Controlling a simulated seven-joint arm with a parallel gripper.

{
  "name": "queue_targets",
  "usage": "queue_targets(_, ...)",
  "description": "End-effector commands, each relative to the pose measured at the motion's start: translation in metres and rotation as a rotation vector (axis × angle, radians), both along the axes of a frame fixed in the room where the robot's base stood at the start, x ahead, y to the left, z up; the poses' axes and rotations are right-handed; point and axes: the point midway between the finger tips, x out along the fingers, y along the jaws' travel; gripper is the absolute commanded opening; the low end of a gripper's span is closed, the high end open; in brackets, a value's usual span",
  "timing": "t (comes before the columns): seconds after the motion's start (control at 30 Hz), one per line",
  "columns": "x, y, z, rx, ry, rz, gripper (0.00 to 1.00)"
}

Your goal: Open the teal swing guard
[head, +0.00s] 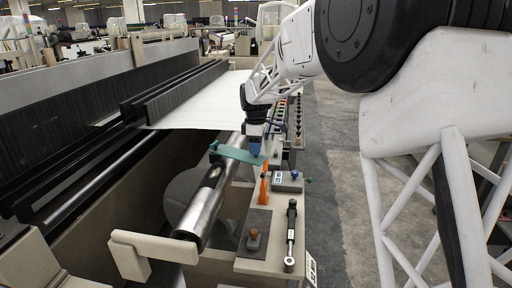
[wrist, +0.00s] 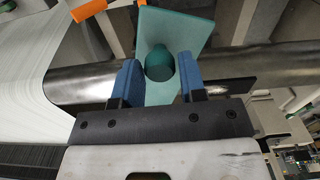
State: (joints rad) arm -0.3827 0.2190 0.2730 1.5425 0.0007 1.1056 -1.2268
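The teal swing guard (head: 236,154) is a narrow plate over the steel roller at the loom's near end in the head view. In the wrist view the guard (wrist: 190,28) is a flat teal plate with a dark teal rounded knob (wrist: 159,64) on it. My gripper (head: 254,146) is at the guard's right part, pointing down. In the wrist view its two blue fingers (wrist: 158,72) stand apart on either side of the knob, with a visible gap on each side. The gripper is open. The knob is hidden in the head view.
The steel roller (head: 207,200) runs under the guard. An orange lever (head: 264,188) stands close to the right of the guard. A small grey box (head: 287,180), a black-handled tool (head: 291,235) and a brown knob (head: 253,238) are on the side ledge. White cloth (head: 205,104) lies behind.

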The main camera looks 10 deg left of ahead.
Motion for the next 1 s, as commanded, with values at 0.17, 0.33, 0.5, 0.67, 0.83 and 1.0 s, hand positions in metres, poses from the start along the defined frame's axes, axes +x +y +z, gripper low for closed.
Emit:
queue_targets(0.17, 0.0, -0.001, 0.0, -0.001, 0.001, -0.001, 0.55)
queue_targets(0.33, 0.0, -0.001, 0.0, -0.001, 0.001, -0.001, 0.55)
queue_targets(0.5, 0.0, -0.001, 0.003, -0.001, 0.001, -0.001, 0.55)
queue_targets(0.67, 0.0, -0.001, 0.015, 0.0, -0.001, -0.001, 0.55)
queue_targets(0.83, 0.0, -0.001, 0.035, 0.0, -0.002, -0.001, 0.55)
queue_targets(1.0, 0.0, -0.001, 0.056, 0.0, -0.001, -0.001, 0.55)
